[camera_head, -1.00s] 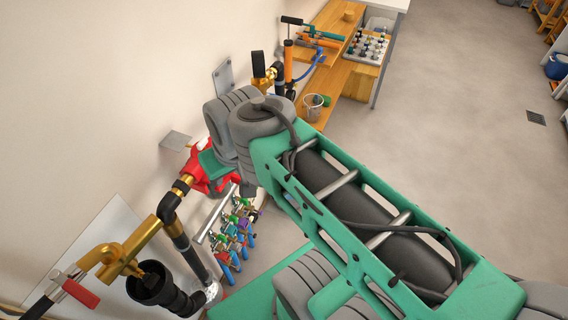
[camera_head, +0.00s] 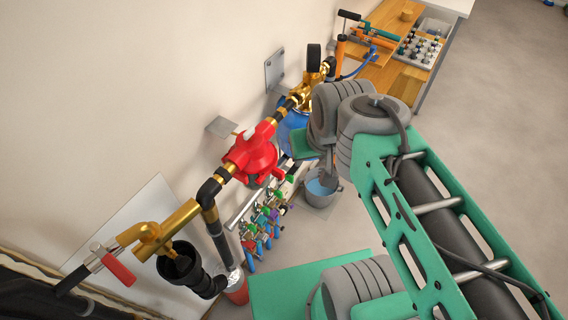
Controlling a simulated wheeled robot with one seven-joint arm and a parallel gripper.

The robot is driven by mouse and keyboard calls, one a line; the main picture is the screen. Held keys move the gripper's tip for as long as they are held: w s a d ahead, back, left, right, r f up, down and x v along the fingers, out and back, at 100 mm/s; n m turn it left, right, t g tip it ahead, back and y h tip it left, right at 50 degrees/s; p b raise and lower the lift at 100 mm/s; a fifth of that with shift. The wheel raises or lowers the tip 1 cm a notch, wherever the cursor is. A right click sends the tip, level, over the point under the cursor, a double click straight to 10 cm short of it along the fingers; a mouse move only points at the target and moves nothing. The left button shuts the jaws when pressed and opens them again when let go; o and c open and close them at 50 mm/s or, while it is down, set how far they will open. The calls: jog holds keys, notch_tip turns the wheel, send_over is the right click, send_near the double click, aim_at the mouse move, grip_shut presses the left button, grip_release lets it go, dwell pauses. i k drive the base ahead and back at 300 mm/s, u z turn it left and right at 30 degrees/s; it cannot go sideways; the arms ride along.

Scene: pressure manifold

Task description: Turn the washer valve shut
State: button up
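A brass line runs along the wall. At its near left end is a lever valve with a red handle (camera_head: 118,270). A row of small valves with coloured handles (camera_head: 265,220) hangs below the line on a pale bar. No label is readable, so I cannot tell which one is the washer valve. My arm reaches in from the lower right. Its wrist end stands to the right of the red round-bodied fitting. A grey part below the wrist, perhaps my gripper (camera_head: 328,166), is mostly hidden; its fingers cannot be made out. I see no contact with any valve.
The red fitting (camera_head: 250,156) and a brass part with a black gauge (camera_head: 314,60) sit on the line. A grey bucket (camera_head: 320,190) stands behind the valve row. A black cup-shaped drain (camera_head: 178,263) is at left.

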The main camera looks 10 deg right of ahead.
aim_at(290, 179)
jog(key=u, duration=1.05)
jog(key=k, duration=0.8)
jog(key=z, duration=0.8)
jog(key=i, duration=0.5)
